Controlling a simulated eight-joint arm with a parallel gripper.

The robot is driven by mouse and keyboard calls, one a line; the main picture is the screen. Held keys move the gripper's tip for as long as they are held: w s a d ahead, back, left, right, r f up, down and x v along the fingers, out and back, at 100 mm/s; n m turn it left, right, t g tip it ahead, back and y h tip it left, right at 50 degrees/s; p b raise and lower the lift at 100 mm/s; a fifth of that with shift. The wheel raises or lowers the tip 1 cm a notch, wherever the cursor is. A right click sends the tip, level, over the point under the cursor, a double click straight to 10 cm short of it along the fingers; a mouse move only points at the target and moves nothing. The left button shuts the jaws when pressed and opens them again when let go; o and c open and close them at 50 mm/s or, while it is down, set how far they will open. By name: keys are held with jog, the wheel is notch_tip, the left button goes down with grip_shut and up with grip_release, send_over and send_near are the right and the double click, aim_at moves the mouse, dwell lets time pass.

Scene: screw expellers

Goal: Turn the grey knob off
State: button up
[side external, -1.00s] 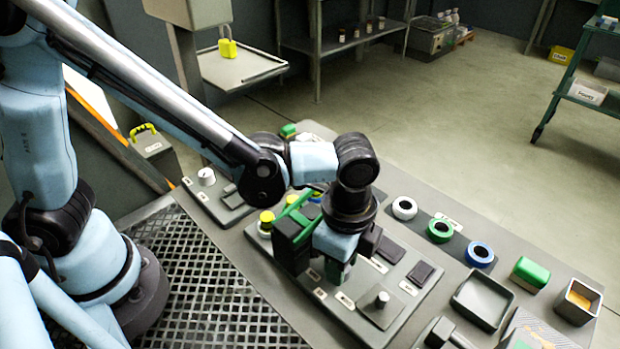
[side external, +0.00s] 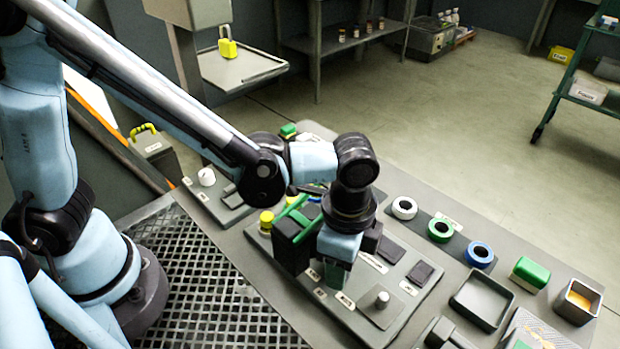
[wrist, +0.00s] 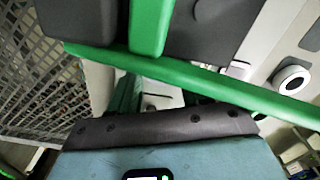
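A small grey knob (side external: 382,297) stands upright on a square grey plate at the near right part of the control panel (side external: 348,318), in the side view. A paler, whitish knob (side external: 206,176) stands at the far left end of the bench. My gripper (side external: 338,274) points down over the panel, left of the grey knob and apart from it. Its black and green housing hides the panel under it. In the wrist view, a green bar and dark blocks cover most of the area around the fingers. I cannot tell the finger gap or whether anything is between them.
White, green and blue rings (side external: 440,230) line the bench behind. An empty grey tray (side external: 482,302) and a green block (side external: 530,273) are at right.

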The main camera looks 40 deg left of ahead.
jog(key=shift+o, duration=0.7)
jog(key=shift+r, duration=0.15)
notch_tip(320, 180, up, 12)
dwell(0.4)
notch_tip(320, 180, down, 12)
jog(key=shift+f+m, duration=0.25)
jog(key=shift+m, duration=0.85)
jog(key=shift+c, duration=0.4)
